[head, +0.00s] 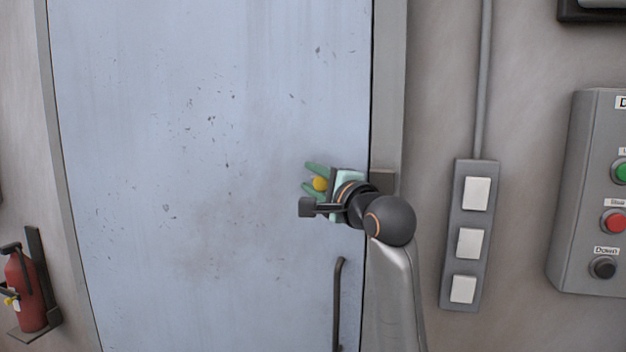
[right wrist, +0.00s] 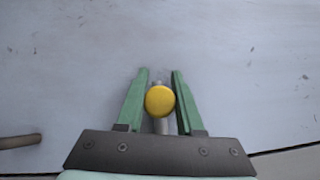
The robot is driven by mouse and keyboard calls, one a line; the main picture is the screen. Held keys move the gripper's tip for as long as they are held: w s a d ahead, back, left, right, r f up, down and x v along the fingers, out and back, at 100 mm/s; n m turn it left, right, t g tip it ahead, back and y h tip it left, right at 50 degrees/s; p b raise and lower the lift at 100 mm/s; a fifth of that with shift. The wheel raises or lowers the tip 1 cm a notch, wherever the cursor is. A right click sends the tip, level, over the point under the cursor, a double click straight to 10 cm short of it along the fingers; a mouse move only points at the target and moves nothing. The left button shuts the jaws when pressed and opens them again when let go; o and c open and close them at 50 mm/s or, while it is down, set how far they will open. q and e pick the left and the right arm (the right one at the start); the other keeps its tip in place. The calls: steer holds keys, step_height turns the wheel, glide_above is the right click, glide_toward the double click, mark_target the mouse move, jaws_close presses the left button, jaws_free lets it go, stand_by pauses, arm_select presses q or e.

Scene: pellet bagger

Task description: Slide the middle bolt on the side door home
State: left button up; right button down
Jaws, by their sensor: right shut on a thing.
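The side door (head: 190,170) is a pale blue panel, and it fills the left and middle of the head view. The middle bolt has a round yellow knob (head: 320,184) near the door's right edge. My right gripper (head: 316,181) has its green fingers on either side of this knob and is shut on it. In the right wrist view the yellow knob (right wrist: 160,100) sits between the fingers, with a short stretch of grey bolt rod (right wrist: 162,126) showing. The gripper hides most of the bolt. My left gripper is not in view.
A grey bracket (head: 382,181) sits on the door frame, right of my gripper. A dark door handle (head: 338,305) is below. A switch strip (head: 468,275) and a button box (head: 590,270) are on the right wall. A fire extinguisher (head: 27,290) hangs at the left.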

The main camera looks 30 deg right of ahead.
steer(key=shift+f, duration=0.1)
steer(key=s+d, duration=0.3)
steer(key=shift+s, duration=0.3)
steer(key=c, duration=1)
jaws_free()
steer(key=o, duration=0.5)
steer(key=shift+s+d, duration=0.1)
steer(key=shift+d, duration=0.05)
steer(key=shift+c, duration=0.2)
